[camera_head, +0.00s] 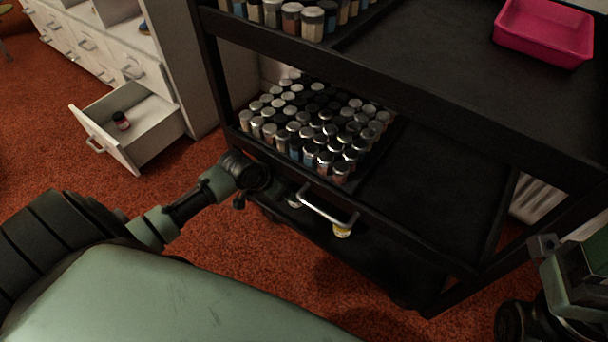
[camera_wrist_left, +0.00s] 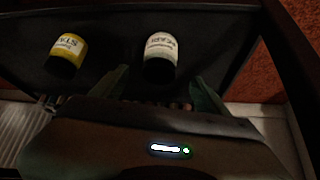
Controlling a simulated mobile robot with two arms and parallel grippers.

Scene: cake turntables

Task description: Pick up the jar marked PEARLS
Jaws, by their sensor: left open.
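In the left wrist view a jar with a white label and dark lid (camera_wrist_left: 161,50) lies or stands on a dark shelf. Its small lettering looks like PEARLS but is blurred. A jar with a yellow label (camera_wrist_left: 67,50) is to its left. My left gripper (camera_wrist_left: 160,77) is open, its two fingers pointing toward the white-labelled jar, with nothing held between them. In the head view the left arm reaches to the cart's front edge, and its gripper (camera_head: 262,182) is dark and partly hidden. The yellow-labelled jar (camera_head: 342,231) shows low, under a metal handle.
The black cart (camera_head: 440,190) has a shelf packed with several jars above the left gripper. A pink bin (camera_head: 543,32) sits on top. An open white drawer (camera_head: 150,116) holding one jar (camera_head: 121,120) is at the left. Part of my right arm shows at the right edge.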

